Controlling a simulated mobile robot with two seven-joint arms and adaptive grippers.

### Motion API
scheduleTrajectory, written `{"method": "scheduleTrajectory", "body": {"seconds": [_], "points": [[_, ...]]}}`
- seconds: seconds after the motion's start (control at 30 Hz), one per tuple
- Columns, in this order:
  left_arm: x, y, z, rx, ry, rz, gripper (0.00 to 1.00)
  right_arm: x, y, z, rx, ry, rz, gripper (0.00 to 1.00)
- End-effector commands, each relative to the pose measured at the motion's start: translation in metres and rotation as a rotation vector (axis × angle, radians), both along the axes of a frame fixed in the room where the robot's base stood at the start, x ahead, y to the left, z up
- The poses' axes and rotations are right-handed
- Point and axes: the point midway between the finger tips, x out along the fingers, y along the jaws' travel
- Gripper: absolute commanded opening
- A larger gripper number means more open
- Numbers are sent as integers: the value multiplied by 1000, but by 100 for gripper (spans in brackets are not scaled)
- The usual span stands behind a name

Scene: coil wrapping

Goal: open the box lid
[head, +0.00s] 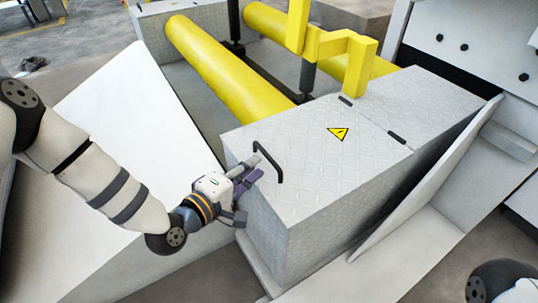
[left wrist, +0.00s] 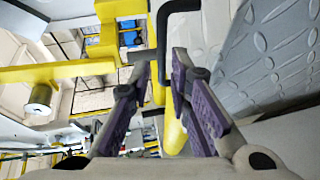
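The box (head: 330,215) is a grey metal box with a diamond-plate lid (head: 310,155). The lid lies flat and closed, with a yellow warning triangle on it and two dark hinges (head: 397,137) along its far right side. A black bar handle (head: 272,165) stands at the lid's left edge. My left gripper (head: 252,168) is at this handle. In the left wrist view its purple-padded fingers (left wrist: 163,58) are spread, and the handle (left wrist: 163,35) shows between and just beyond the fingertips. I cannot tell whether they touch it. My right gripper is out of view.
Yellow rollers (head: 225,70) lie behind the box, and a yellow bracket (head: 345,55) stands close to the lid's far edge. A pale sloped panel (head: 120,150) is under my left arm. A grey sloped plate (head: 425,185) runs along the box's right side.

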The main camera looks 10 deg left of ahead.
Motion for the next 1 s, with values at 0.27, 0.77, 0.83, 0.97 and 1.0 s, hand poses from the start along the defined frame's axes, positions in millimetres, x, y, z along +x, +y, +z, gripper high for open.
{"method": "scheduleTrajectory", "body": {"seconds": [0.27,0.77,0.83,0.97,1.0], "points": [[52,-21,-15,2,2,0,18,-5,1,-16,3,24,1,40],[61,-25,-13,1,3,0,0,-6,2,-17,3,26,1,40],[61,-25,-14,2,2,0,0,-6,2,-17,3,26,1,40],[61,-25,-13,2,3,0,0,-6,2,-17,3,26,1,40],[61,-25,-12,4,4,0,0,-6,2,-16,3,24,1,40]]}}
